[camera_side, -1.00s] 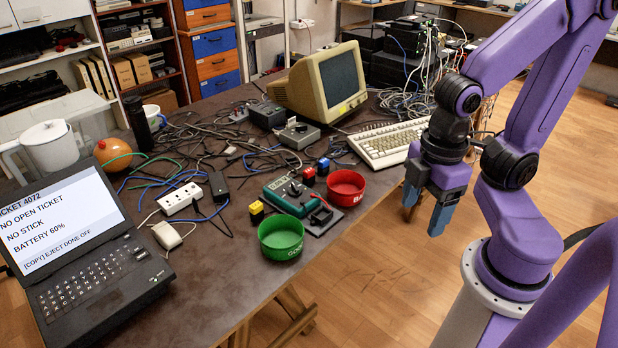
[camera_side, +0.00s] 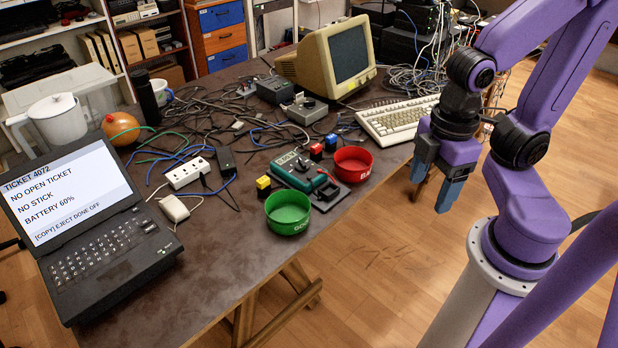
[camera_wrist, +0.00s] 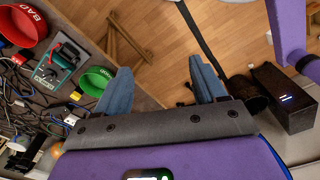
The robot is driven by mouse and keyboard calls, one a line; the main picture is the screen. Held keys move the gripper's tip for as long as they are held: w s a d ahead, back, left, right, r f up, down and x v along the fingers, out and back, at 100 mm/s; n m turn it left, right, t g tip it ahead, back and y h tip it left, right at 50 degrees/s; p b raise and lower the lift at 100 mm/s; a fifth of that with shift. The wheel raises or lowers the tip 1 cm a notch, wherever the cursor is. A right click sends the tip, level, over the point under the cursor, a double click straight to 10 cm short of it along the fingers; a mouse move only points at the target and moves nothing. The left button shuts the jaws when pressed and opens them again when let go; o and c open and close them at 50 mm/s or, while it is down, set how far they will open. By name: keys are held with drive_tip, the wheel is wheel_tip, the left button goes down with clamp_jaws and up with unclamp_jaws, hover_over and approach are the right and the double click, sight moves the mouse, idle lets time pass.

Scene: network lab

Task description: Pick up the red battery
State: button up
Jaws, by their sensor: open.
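The red battery (camera_side: 316,152) is a small block with a red top, standing on the table behind the green tester (camera_side: 296,170). A blue-topped block (camera_side: 331,143) stands close to its right, and a yellow one (camera_side: 263,186) stands left of the tester. My gripper (camera_side: 434,185) hangs beyond the table's right edge, over the floor, well to the right of the red battery. Its blue-grey fingers are apart and empty. In the wrist view my gripper (camera_wrist: 160,68) has only floor between its fingers.
A red bowl (camera_side: 353,164) marked BAD stands right of the tester, between the red battery and my gripper. A green bowl (camera_side: 288,212) stands at the front edge. A keyboard (camera_side: 398,120), a monitor (camera_side: 340,56), loose cables and a laptop (camera_side: 105,220) take up much table.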

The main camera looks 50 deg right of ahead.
drive_tip(key=shift+c, duration=1.4)
drive_tip(key=shift+w, duration=0.1)
